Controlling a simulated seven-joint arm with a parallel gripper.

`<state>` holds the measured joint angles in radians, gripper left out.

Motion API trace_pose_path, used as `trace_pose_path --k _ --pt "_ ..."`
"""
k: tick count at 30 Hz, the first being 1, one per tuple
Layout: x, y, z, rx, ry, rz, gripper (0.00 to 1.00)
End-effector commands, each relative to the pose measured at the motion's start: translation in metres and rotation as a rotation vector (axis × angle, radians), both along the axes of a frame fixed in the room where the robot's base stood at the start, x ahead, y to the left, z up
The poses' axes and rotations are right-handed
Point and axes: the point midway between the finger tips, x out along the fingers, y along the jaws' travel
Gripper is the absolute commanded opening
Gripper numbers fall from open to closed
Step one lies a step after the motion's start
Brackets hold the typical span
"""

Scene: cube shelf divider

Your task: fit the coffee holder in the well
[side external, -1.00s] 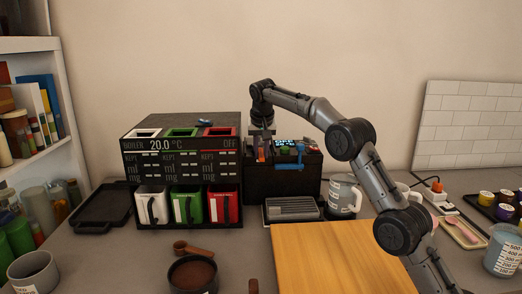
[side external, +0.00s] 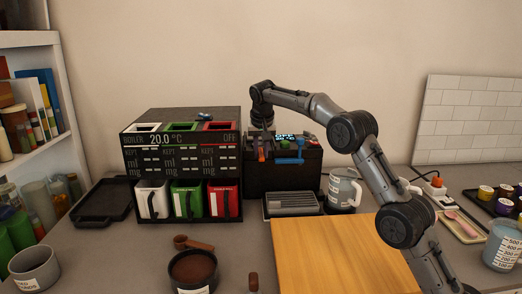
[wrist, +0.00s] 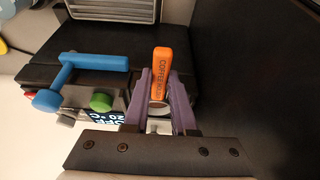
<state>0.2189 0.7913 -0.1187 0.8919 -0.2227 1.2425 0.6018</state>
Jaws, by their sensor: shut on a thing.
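In the wrist view, my gripper (wrist: 159,95) has its purple fingers shut on an upright orange piece (wrist: 162,62) printed "COFFEE". The orange piece stands at the dark machine block, beside a blue lever (wrist: 62,75) and a green knob (wrist: 101,101). In the side view the orange piece (side external: 261,154) shows below my wrist, at the left part of the machine block (side external: 283,182). My fingers hide its lower end. I cannot tell whether this piece is the coffee holder, and no well is clearly visible.
A dispenser box (side external: 182,132) with white, green and red bins stands close left. A grey drip tray (side external: 292,203) and a measuring jug (side external: 343,190) are in front and right of the block. A wooden board (side external: 335,250) and a round dark container (side external: 193,287) lie nearer.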

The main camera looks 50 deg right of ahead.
Motion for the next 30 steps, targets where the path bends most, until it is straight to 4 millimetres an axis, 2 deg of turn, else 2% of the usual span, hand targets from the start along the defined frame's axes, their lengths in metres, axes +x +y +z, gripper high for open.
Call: trace_pose_path --k 20,21,24,27,30 --pt "0.000 0.000 -0.013 0.000 0.001 0.001 0.00" --pt "0.000 0.000 -0.014 0.000 0.002 0.001 0.26" --pt "0.000 0.000 -0.014 0.000 0.002 0.001 0.44" --pt "0.000 0.000 -0.014 0.000 0.001 0.001 0.59" --pt "0.000 0.000 -0.013 0.000 0.001 0.001 0.59"
